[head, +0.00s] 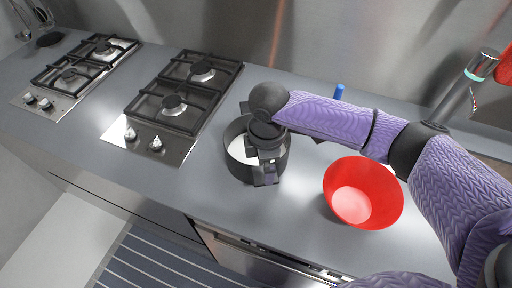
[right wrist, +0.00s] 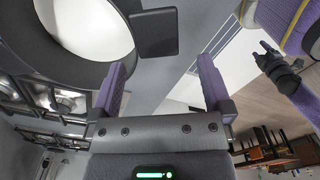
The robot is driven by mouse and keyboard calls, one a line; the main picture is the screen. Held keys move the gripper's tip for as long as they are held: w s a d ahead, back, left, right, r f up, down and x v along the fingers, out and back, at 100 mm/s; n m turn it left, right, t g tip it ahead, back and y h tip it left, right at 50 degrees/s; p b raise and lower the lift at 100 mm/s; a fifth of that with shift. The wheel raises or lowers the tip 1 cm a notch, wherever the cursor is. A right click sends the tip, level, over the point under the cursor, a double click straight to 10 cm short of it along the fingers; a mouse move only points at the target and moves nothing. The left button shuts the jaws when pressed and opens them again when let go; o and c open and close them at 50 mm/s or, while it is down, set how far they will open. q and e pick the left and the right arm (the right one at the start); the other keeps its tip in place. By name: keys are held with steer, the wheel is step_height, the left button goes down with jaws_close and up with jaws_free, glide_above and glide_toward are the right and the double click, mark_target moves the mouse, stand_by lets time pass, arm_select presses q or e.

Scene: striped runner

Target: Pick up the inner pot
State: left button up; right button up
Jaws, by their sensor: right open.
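The inner pot (head: 238,152) is a round dark pot with a white inside, standing on the grey counter right of the hobs. In the right wrist view the pot (right wrist: 110,75) fills the upper left, with a flat dark handle tab (right wrist: 155,32) on its rim. My right gripper (head: 265,178) is over the pot's near right side and hides part of it. In the right wrist view its two purple fingers (right wrist: 162,75) are apart with nothing between them, close to the tab. My left gripper (right wrist: 268,52) shows small in that view, away from the pot; its jaws are unclear.
A red bowl (head: 362,192) stands right of the pot, beneath my right arm. Two gas hobs (head: 178,103) (head: 78,72) are set in the counter to the left. A blue-topped item (head: 339,92) is partly hidden behind my arm. A striped runner (head: 150,262) lies on the floor.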

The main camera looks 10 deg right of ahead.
steer(key=f, duration=0.3)
steer(key=f+b, duration=0.1)
steer(key=f, duration=0.1)
steer(key=shift+w+d, duration=0.1)
steer(key=shift+w, duration=0.15)
steer(key=shift+c, duration=0.4)
steer(key=c, duration=0.5)
steer(key=shift+r, duration=0.1)
jaws_close()
arm_select(q)
steer(key=shift+w+a+f, duration=0.1)
steer(key=shift+w+f, duration=0.1)
steer(key=shift+f, duration=0.35)
